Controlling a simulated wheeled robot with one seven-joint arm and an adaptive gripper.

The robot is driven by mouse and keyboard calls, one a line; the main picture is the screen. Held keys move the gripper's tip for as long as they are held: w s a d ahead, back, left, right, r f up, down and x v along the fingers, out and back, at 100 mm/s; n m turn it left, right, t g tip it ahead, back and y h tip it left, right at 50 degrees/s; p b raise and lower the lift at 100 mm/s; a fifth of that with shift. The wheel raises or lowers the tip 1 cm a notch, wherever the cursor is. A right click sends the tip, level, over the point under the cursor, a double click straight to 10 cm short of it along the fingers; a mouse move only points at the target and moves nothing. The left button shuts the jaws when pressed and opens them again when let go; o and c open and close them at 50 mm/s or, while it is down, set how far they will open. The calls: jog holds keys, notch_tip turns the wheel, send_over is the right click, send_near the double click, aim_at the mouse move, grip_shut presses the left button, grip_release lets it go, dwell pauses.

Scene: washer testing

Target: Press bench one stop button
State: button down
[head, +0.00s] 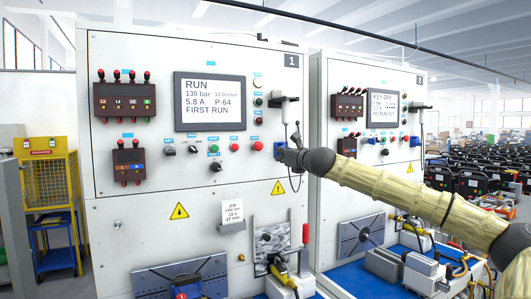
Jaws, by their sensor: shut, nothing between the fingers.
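Below the screen is a row of controls. It has a green button (214,148), a red button (234,148) to its right, and a larger red button (258,146) furthest right. Their small labels are too small to read, so I cannot tell for sure which is the stop button. My gripper (280,153) is shut and empty at the panel's right side, just right of the larger red button. Whether it touches the panel is unclear.
A black handle (286,99) sticks out above my gripper. Bench two (375,70), its screen reading KEY OFF, stands to the right. A yellow cage cart (48,180) is at left. Fixtures and a vise (285,279) lie below the panel.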

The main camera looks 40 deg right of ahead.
jog(key=shift+w+a+r, duration=0.1)
jog(key=shift+w, duration=0.05)
jog(key=p, duration=0.5)
send_near(258, 146)
jog(key=shift+d+f+x, duration=0.35)
jog(key=shift+f+x, duration=0.45)
jog(key=shift+x, duration=2.75)
jog(key=shift+a, duration=0.15)
